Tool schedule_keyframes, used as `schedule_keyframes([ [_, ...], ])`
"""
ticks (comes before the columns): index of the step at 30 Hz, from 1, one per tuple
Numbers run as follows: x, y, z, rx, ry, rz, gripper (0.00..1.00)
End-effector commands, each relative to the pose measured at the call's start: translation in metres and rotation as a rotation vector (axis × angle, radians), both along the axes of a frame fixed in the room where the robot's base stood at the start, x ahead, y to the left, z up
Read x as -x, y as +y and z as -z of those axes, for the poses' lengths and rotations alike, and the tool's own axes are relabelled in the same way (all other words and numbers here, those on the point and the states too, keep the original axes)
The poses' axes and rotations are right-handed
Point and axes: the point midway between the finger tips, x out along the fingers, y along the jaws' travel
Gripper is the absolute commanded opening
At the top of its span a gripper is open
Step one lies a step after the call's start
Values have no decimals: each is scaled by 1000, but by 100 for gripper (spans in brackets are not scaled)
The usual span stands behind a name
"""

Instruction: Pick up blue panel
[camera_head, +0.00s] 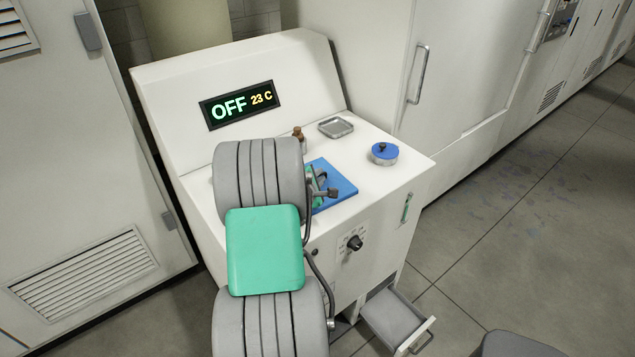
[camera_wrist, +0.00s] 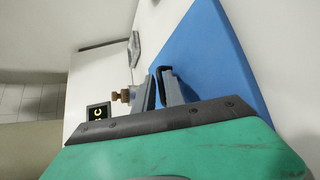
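The blue panel (camera_head: 343,184) is a flat blue plate on the white machine top, partly hidden by my arm in the head view. In the wrist view the blue panel (camera_wrist: 212,58) fills the area behind and right of my fingers. In the head view my gripper (camera_head: 324,188) is over the panel's left part, mostly behind my arm. I cannot tell whether the fingers touch the panel.
A small brown-topped bottle (camera_head: 299,136) stands behind my arm. A display (camera_head: 237,104) reads OFF, 23 C. An open drawer (camera_head: 397,319) juts out below, under a knob (camera_head: 354,242).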

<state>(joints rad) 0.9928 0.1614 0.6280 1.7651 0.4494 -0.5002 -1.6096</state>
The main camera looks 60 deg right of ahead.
Motion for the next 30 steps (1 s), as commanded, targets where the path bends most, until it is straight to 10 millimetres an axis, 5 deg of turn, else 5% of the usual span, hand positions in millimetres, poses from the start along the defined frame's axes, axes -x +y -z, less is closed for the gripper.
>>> schedule_keyframes([
  [8,0,1,0,-1,-1,0,0],
  [30,0,0,-5,1,-2,0,0],
])
